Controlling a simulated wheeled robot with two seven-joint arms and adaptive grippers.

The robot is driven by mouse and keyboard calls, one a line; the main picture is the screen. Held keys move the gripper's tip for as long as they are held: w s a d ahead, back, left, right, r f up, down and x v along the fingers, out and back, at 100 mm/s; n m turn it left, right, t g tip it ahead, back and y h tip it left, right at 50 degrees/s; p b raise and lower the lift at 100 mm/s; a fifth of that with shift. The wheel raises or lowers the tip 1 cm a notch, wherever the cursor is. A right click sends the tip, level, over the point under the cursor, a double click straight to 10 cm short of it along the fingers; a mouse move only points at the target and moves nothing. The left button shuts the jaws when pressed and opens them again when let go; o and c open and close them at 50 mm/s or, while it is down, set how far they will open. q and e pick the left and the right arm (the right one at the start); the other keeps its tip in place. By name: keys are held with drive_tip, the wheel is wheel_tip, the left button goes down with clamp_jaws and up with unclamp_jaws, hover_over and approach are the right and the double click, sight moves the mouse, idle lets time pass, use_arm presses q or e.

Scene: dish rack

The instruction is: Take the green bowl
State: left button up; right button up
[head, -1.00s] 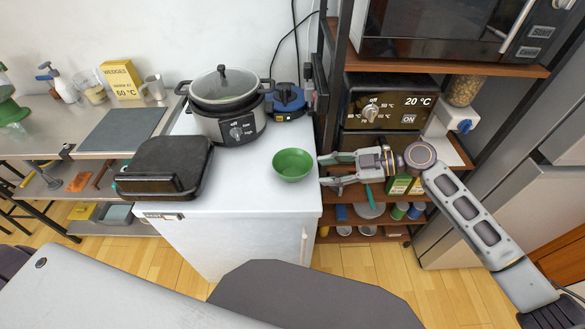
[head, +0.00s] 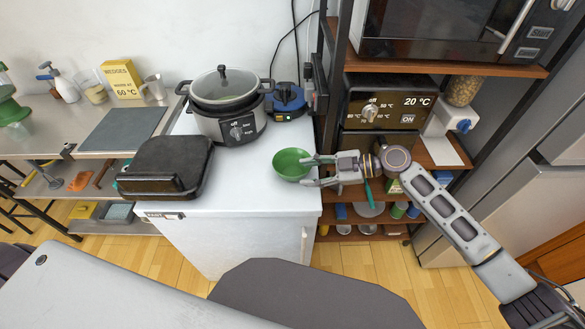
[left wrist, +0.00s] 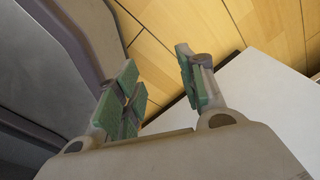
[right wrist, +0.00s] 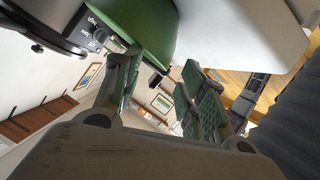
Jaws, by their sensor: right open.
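The green bowl (head: 287,162) stands upright and empty on the white counter top (head: 245,190), near its right edge. My right gripper (head: 304,171) is open at the bowl's right side. Its upper fingertip overlaps the bowl's right rim in the head view; I cannot tell if it touches. In the right wrist view the bowl (right wrist: 142,25) fills the top middle, just beyond the tips of my open right gripper (right wrist: 160,72). My left gripper (left wrist: 157,68) shows only in the left wrist view, open and empty, over the floor and a white surface.
A black grill (head: 165,167) stands left of the bowl on the counter. A slow cooker (head: 228,108) and a blue device (head: 288,101) stand behind it. A shelf rack (head: 440,152) with an oven is to the right. The counter in front of the bowl is clear.

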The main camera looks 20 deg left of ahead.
drive_tip(key=shift+x, duration=1.45)
drive_tip(key=shift+c, duration=0.7)
drive_tip(key=c, duration=0.7)
use_arm(q)
drive_tip(key=shift+s+a, duration=0.2)
drive_tip(key=shift+s, duration=0.85)
use_arm(e)
clamp_jaws()
